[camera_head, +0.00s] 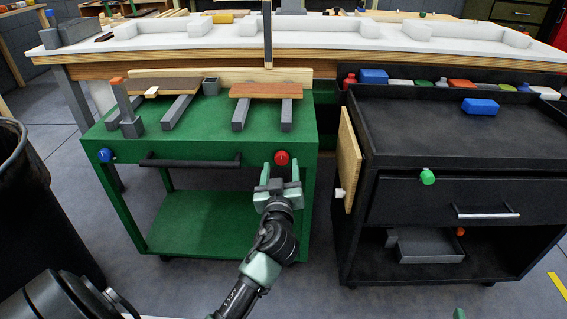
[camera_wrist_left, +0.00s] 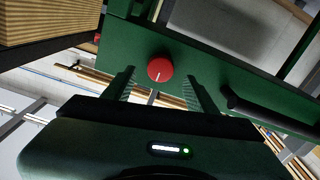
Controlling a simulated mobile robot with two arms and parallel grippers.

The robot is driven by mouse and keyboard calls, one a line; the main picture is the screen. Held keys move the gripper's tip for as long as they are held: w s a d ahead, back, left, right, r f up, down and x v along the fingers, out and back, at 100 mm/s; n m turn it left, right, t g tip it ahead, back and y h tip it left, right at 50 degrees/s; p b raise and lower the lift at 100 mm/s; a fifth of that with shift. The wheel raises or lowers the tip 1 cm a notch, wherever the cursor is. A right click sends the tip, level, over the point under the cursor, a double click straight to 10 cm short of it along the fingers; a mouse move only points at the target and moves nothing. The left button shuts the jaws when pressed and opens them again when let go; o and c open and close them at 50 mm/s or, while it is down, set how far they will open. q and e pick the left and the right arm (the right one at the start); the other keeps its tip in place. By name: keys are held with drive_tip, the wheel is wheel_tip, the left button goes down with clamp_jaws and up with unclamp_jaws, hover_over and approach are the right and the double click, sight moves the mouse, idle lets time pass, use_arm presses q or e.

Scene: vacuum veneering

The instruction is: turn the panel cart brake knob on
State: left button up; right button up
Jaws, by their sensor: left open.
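The green panel cart (camera_head: 222,140) has a red round knob (camera_head: 282,157) at the right of its front face and a blue knob (camera_head: 105,155) at the left. My left gripper (camera_head: 279,175) is open and empty just in front of the red knob. In the left wrist view the red knob (camera_wrist_left: 160,69) lies ahead, between the two open fingers of my left gripper (camera_wrist_left: 158,86), with a gap on each side. A short white mark shows on the knob.
A black handle bar (camera_head: 190,162) runs left of the red knob. Brown panels (camera_head: 267,90) lie on grey bars on the cart top. A black cart (camera_head: 460,145) with a green knob (camera_head: 428,177) stands at right. A white-topped bench (camera_head: 290,40) is behind.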

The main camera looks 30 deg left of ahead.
sight(282, 160)
use_arm(q)
drive_tip(key=shift+x, duration=1.8)
use_arm(e)
drive_tip(key=shift+w+a+r+t, duration=0.15)
drive_tip(key=shift+r+t, duration=0.15)
drive_tip(key=shift+r, duration=0.15)
use_arm(q)
drive_tip(key=shift+c, duration=0.3)
clamp_jaws()
